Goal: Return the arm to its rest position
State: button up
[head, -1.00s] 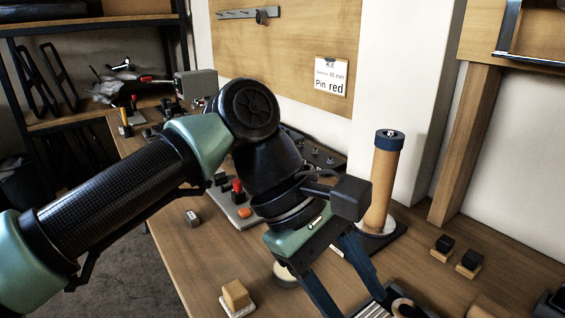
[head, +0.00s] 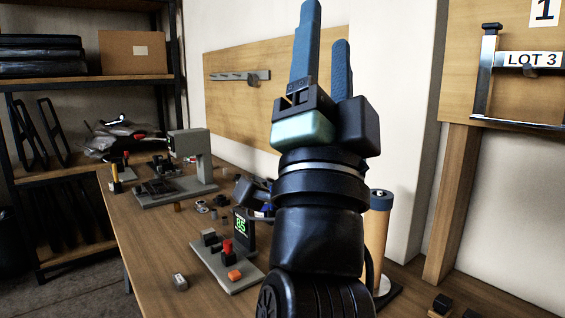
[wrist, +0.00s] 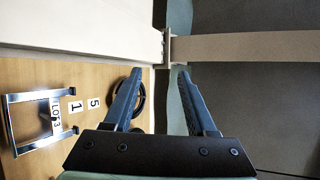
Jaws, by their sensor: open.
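My gripper (head: 322,55) points upward in the head view, raised above the workbench in front of the wall panel. Its two blue fingers stand apart with nothing between them. In the wrist view my gripper (wrist: 158,95) is also open and empty, with wall surfaces beyond the fingers. My dark arm links below it hide part of the bench and part of the orange-tan cylinder.
The wooden workbench (head: 185,240) holds a grey machine (head: 188,148), a device with a green display (head: 241,226) and the tan cylinder (head: 376,230) with a blue cap. Shelves (head: 90,85) stand at left. A metal frame marked LOT 3 (head: 489,70) hangs at right.

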jog(key=w+a+f+n+g+y, duration=0.25)
jog(key=f+n+g, duration=0.35)
jog(key=f, duration=0.7)
jog(key=w+a+f+n+g+y, duration=0.1)
jog(key=a+f+n+g+y, duration=0.25)
jog(key=f+n, duration=0.7)
jog(key=s+r+m+t, duration=0.1)
jog(key=s+r+t, duration=0.45)
jog(key=r, duration=0.55)
jog(key=s+r+m+t, duration=0.2)
jog(key=s+r+t, duration=0.2)
jog(key=s+r, duration=0.5)
notch_tip(320, 180, up, 26)
jog(key=w+p, duration=0.1)
jog(key=p, duration=2.2)
jog(key=shift+w+d+f+h, duration=0.15)
jog(key=shift+d+f+h, duration=0.1)
jog(key=shift+h, duration=0.05)
